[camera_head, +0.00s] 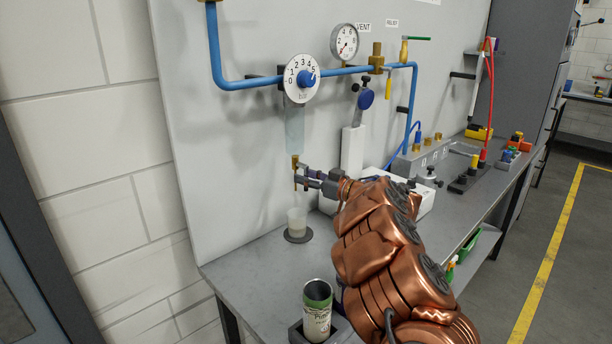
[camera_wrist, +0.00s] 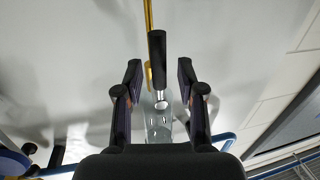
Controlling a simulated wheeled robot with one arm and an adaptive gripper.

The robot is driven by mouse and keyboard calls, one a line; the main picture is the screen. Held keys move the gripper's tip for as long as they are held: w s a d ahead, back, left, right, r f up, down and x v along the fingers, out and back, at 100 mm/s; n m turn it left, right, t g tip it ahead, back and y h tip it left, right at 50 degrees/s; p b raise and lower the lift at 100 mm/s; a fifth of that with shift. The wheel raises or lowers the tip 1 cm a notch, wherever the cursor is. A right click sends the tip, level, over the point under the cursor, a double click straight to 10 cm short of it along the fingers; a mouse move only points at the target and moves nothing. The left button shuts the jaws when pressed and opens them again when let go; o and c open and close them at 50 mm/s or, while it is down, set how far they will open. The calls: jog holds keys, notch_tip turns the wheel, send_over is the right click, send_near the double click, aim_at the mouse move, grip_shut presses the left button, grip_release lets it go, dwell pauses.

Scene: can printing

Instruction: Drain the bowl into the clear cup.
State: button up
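The clear bowl (camera_head: 294,128) hangs below the numbered dial on the blue pipe, with a brass drain fitting (camera_head: 295,161) at its bottom. The clear cup (camera_head: 297,221) stands upright on a dark round pad below it, with pale contents in its lower part. My gripper (camera_head: 299,178) is at the drain fitting, above the cup. In the wrist view, my gripper's fingers (camera_wrist: 160,82) are apart, with a dark handle (camera_wrist: 157,50) between them and the bowl (camera_wrist: 158,122) beyond. I see no clear finger contact with the handle.
A green-rimmed can (camera_head: 317,312) stands in a grey holder at the bench's front. The dial (camera_head: 301,78), a gauge (camera_head: 344,42) and blue piping (camera_head: 235,84) are on the panel above. A white box (camera_head: 410,196) sits right of my gripper. Bare bench (camera_head: 250,262) lies left of the can.

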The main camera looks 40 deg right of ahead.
jog(key=shift+w+a, duration=0.1)
jog(key=shift+w, duration=0.05)
grip_shut()
dwell(0.7)
